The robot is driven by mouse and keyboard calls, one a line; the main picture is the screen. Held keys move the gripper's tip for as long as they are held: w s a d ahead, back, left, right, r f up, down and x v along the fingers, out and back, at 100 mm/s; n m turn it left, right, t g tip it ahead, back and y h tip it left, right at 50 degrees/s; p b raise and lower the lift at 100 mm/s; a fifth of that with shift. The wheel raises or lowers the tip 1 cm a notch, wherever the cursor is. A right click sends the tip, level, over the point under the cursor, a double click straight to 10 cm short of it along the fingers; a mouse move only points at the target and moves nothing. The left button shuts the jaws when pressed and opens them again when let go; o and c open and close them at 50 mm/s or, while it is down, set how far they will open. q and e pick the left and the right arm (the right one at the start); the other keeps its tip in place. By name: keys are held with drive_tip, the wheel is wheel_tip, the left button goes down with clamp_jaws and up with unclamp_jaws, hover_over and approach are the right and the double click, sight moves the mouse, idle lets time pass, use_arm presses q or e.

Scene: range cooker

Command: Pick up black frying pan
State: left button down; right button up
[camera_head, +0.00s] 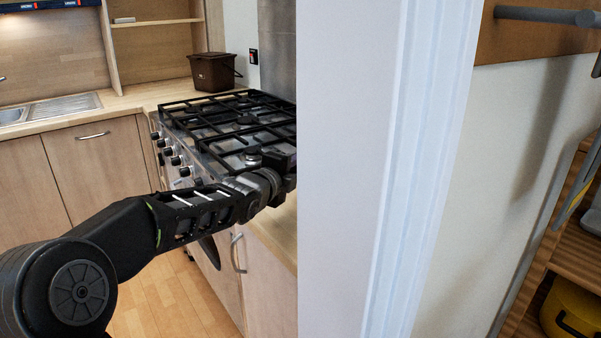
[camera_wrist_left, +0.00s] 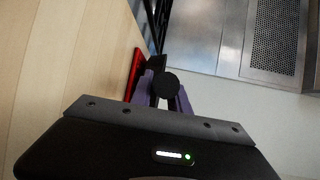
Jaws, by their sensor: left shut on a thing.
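My left arm reaches right across the front of the cooker in the head view. Its gripper (camera_head: 287,184) is partly cut off there by the white wall edge. In the left wrist view the purple-grey fingers of the left gripper (camera_wrist_left: 162,98) are closed on a black, round-ended piece (camera_wrist_left: 166,86). It looks like the end of the black frying pan's handle, seen nearly end-on. The pan's body cannot be made out in either view. My right gripper is not in view.
A gas cooker (camera_head: 225,125) with black grates stands behind the arm. A brown bin (camera_head: 213,72) is on the worktop behind it. A white wall edge (camera_head: 385,170) fills the middle. A flat red thing (camera_wrist_left: 135,75) lies beside the fingers in the left wrist view.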

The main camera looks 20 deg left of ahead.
use_arm(q)
wheel_tip(320, 180, up, 8)
drive_tip(key=p, duration=0.3)
drive_tip(key=shift+d, duration=0.1)
idle(0.5)
